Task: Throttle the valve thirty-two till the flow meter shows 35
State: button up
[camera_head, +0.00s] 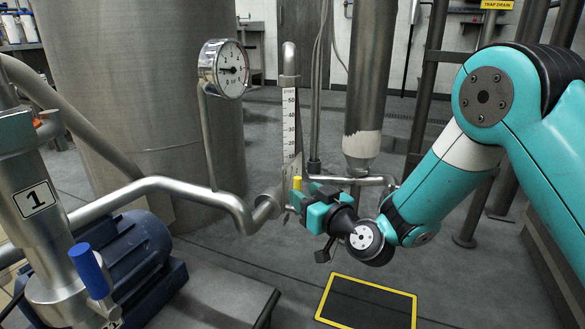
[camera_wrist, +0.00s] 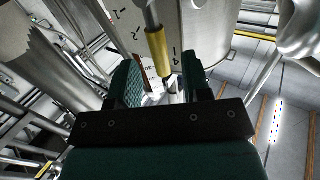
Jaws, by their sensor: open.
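A yellow valve handle (camera_head: 297,183) stands on the pipe below the scale in the head view. It also shows in the wrist view (camera_wrist: 157,52), at the gap between my fingertips. I cannot read a number thirty-two on it. My gripper (camera_head: 308,201) is open beside the handle, its teal fingers apart; in the wrist view (camera_wrist: 165,72) they stand on either side of the handle's end. I cannot tell whether either finger touches it. The upright flow scale (camera_head: 290,120) has marks including 50 and 30; its reading is too small to tell.
A round dial gauge (camera_head: 231,69) stands on a thin pipe left of the scale. A blue-handled valve (camera_head: 89,270) and a pipe labelled 1 (camera_head: 36,198) stand at the left, near a blue motor (camera_head: 135,256). A yellow-edged dark floor plate (camera_head: 366,303) lies below my arm.

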aim_at(300, 190)
jog(key=shift+x, duration=2.75)
jog(key=shift+p, duration=0.3)
grip_shut()
